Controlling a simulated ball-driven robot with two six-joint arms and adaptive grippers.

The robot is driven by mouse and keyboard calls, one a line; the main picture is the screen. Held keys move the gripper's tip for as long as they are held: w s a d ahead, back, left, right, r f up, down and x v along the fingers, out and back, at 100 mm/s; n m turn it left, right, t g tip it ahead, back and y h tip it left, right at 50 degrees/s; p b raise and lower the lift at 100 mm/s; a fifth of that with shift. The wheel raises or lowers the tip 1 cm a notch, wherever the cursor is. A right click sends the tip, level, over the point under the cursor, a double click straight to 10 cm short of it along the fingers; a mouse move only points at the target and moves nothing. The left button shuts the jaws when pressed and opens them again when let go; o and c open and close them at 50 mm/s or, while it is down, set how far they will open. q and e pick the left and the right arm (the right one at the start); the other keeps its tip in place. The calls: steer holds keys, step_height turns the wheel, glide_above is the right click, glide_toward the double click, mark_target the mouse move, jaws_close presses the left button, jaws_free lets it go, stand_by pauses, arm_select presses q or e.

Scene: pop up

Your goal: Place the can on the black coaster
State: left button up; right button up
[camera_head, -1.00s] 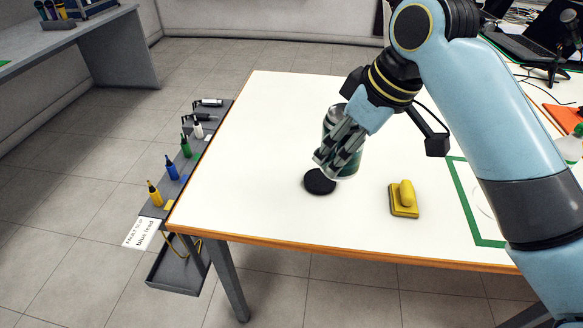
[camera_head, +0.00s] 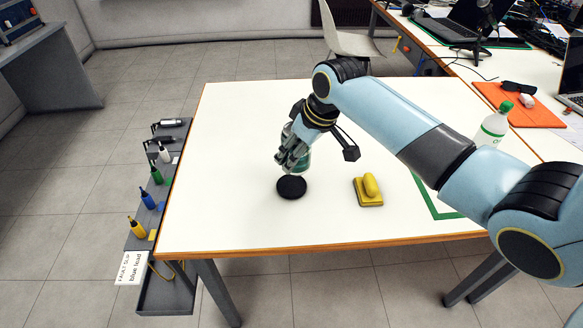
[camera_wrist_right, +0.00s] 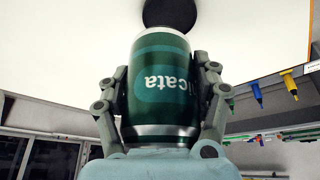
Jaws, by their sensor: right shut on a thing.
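The green can (camera_wrist_right: 162,85) is held between the fingers of my right gripper (camera_head: 291,155), which is shut on it. In the head view only part of the can (camera_head: 304,158) shows behind the fingers. The black coaster (camera_head: 291,187) lies flat on the white table, just below the can in the picture. In the right wrist view the coaster (camera_wrist_right: 172,12) shows at the top, beyond the end of the can. The can looks apart from the coaster, though the exact height is hard to tell. My left gripper is not in view.
A green-capped bottle (camera_head: 492,125) stands farther right. A side rack (camera_head: 165,215) holds several coloured plugs at the left edge. The table left of the coaster is clear.

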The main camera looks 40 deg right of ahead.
steer(key=shift+a+f, duration=0.5)
steer(key=shift+a, duration=0.15)
steer(key=shift+f, duration=1.9)
steer(key=o, duration=1.4)
steer(key=shift+f, duration=0.1)
steer(key=p+v, duration=0.1)
steer(key=v, duration=1.1)
